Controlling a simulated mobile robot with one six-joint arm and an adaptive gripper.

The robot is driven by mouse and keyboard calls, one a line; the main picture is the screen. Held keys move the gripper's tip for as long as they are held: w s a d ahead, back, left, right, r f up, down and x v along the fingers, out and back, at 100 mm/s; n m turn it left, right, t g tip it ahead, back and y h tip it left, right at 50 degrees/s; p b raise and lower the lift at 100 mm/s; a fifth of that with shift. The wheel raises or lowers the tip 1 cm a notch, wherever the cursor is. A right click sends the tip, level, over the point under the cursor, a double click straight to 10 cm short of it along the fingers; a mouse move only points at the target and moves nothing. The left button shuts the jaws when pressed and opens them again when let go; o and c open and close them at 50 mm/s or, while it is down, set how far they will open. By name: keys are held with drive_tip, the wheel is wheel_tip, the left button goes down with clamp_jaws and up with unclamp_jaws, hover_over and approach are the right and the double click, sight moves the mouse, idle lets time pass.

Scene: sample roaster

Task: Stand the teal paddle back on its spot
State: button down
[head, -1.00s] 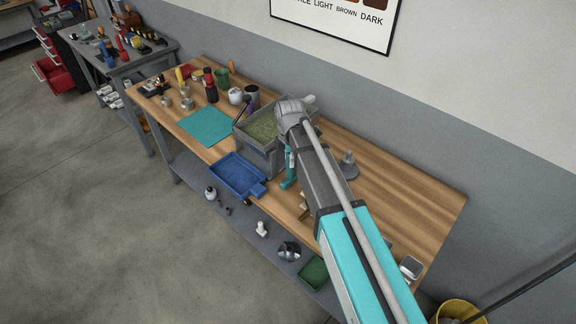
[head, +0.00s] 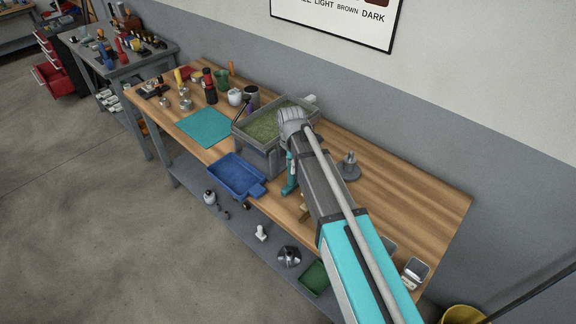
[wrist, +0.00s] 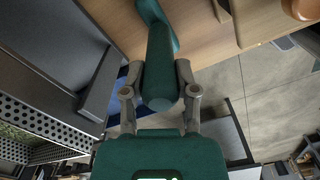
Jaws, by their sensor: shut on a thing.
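The teal paddle (wrist: 161,62) is between the two grey fingers of my gripper (wrist: 160,84) in the wrist view. Its round handle end points toward the camera, and a wider teal part reaches away to the top of the picture. My gripper is shut on the handle. In the head view a narrow teal piece (head: 291,177) shows beside my forearm, right of the grey bin; I cannot tell how much of it is paddle and how much gripper. My arm hides the rest. I cannot make out a marked spot for the paddle.
A grey bin with green contents (head: 240,132) stands close left of my gripper. A blue tray (head: 236,176) lies at the bench's front edge, and a teal mat (head: 204,127) lies further left. A grey cone-shaped piece (head: 349,167) stands right of my arm. Bare wood (head: 415,205) lies to the right.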

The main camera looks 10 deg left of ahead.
drive_tip(key=shift+f, duration=0.2)
drive_tip(key=shift+c, duration=1.9)
unclamp_jaws()
drive_tip(key=shift+r, duration=0.25)
wheel_tip(320, 180, up, 12)
drive_tip(key=p, duration=1.2)
